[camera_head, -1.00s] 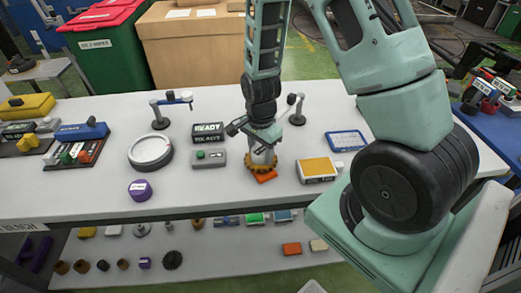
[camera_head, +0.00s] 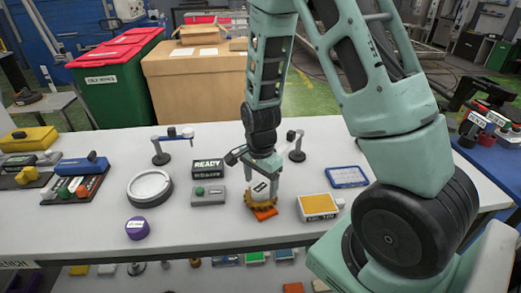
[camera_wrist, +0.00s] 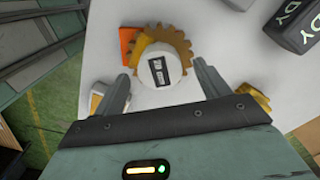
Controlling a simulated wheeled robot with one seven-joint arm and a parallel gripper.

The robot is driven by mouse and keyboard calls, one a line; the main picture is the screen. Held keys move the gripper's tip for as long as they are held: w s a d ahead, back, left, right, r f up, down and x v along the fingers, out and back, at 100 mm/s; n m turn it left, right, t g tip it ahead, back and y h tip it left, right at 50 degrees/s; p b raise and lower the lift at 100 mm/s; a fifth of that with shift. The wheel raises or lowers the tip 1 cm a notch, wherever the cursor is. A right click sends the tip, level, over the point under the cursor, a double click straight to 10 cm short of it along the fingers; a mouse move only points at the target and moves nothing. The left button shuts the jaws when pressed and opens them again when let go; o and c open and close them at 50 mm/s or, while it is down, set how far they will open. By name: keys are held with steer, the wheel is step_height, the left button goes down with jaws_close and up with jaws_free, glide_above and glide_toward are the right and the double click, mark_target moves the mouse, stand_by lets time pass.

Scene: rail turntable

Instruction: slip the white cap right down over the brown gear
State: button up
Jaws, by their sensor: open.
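The white cap (camera_head: 261,187) has a dark label on top and sits over the middle of the brown toothed gear (camera_head: 249,204). The gear's teeth stick out around its base, with an orange piece (camera_head: 265,214) beneath. In the wrist view the cap (camera_wrist: 159,76) covers the gear's centre, and the gear (camera_wrist: 178,42) shows behind it. Whether the cap is fully down I cannot tell. My gripper (camera_head: 263,166) is just above the cap, pointing down. In the wrist view my gripper (camera_wrist: 160,70) is open, one finger on each side of the cap, with gaps visible.
A grey box with a green button (camera_head: 208,197) and a READY sign (camera_head: 208,168) stand left of the gear. A yellow-topped box (camera_head: 318,206) is close on the right. A blue-framed panel (camera_head: 347,177) lies behind it.

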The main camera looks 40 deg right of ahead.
mark_target(260, 188)
step_height(260, 188, up, 15)
stand_by(0.3)
steer(key=shift+f, duration=0.1)
steer(key=s+a+n, duration=0.9)
steer(key=a+n, duration=0.2)
steer(key=n, duration=0.1)
steer(key=s+a+r+n, duration=0.1)
steer(key=s+a+n, duration=0.7)
steer(key=a+n, duration=0.3)
steer(key=shift+s+a+r+n+y, duration=0.3)
steer(key=shift+s+n, duration=0.1)
steer(key=shift+n, duration=0.4)
